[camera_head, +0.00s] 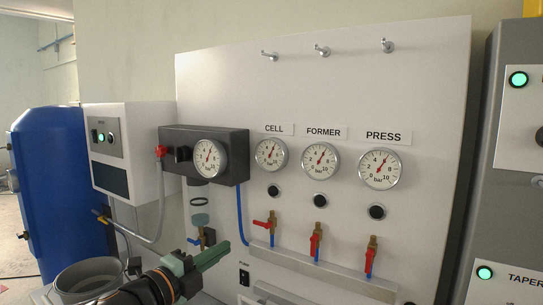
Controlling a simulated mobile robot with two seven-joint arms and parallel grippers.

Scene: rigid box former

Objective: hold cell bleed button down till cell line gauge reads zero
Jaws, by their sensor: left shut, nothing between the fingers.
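The CELL gauge (271,154) is a round white dial on the white panel, under the CELL label (274,129). Its needle points up and slightly right, away from zero; the exact reading is too small to tell. The cell bleed button (273,191) is a round black button just below that gauge, with nothing touching it. My left gripper (226,248) has green fingers, is shut and empty, and is below and left of the button, apart from it. My right gripper is out of view.
FORMER (320,160) and PRESS (381,168) gauges have black buttons (320,200) below them. Red-handled valves (315,240) stand above a grey ledge (320,270). A dark regulator block (240,158) juts out left of the CELL gauge. A grey bucket (68,281) is at lower left.

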